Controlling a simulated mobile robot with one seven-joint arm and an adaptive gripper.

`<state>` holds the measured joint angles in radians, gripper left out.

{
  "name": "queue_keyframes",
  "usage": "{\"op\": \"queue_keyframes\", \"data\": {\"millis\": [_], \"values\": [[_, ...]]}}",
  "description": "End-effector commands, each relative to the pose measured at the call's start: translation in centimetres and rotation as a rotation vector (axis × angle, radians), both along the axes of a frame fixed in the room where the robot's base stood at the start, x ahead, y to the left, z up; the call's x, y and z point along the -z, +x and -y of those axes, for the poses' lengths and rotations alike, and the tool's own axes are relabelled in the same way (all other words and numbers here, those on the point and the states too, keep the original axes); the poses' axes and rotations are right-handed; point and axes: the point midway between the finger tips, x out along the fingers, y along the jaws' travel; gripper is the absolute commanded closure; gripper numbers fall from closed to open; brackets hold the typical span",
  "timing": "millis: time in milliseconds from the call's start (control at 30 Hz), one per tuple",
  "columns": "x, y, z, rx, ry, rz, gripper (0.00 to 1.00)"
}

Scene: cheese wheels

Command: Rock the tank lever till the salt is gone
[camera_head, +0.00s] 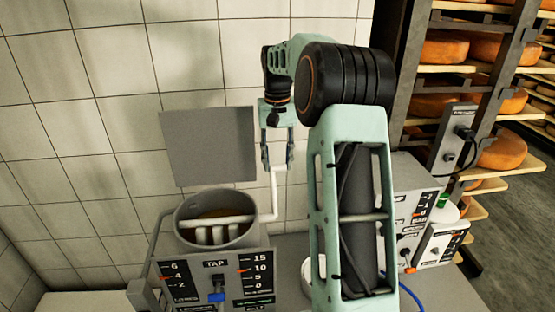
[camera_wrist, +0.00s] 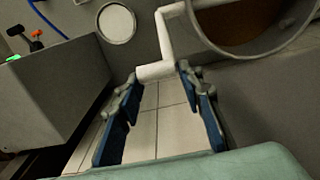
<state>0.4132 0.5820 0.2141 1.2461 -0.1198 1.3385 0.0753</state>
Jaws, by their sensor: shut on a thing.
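The tank (camera_head: 183,238) is a round grey pot, open at the top, and its rim also shows in the wrist view (camera_wrist: 240,50). Inside it a white bar with paddles (camera_head: 212,222) lies over yellow-brown contents. I cannot make out any salt. The lever (camera_head: 274,198) is a white crank on the tank's right side, with its handle end up. In the wrist view the lever (camera_wrist: 164,35) ends in a short handle between my fingertips. My gripper (camera_head: 277,158) is shut on this handle, seen in the wrist view (camera_wrist: 157,72) too.
A grey panel (camera_head: 210,146) stands behind the tank. A control panel labelled TAP (camera_head: 214,280) is in front. A white round container (camera_head: 308,270) and a second device (camera_head: 440,243) stand to the right. Shelves of orange cheese wheels (camera_head: 502,152) are farther right.

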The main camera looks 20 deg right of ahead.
Motion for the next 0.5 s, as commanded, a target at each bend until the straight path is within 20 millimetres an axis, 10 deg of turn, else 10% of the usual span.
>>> {"op": "queue_keyframes", "data": {"millis": [233, 267, 500], "values": [[0.2, 0.5, 0.73, 0.005, -0.012, 0.017, 1.0], [0.2, 0.49, 0.72, 0.005, -0.012, 0.017, 0.64], [0.14, 0.42, 0.41, 0.002, -0.007, 0.015, 0.51]]}}
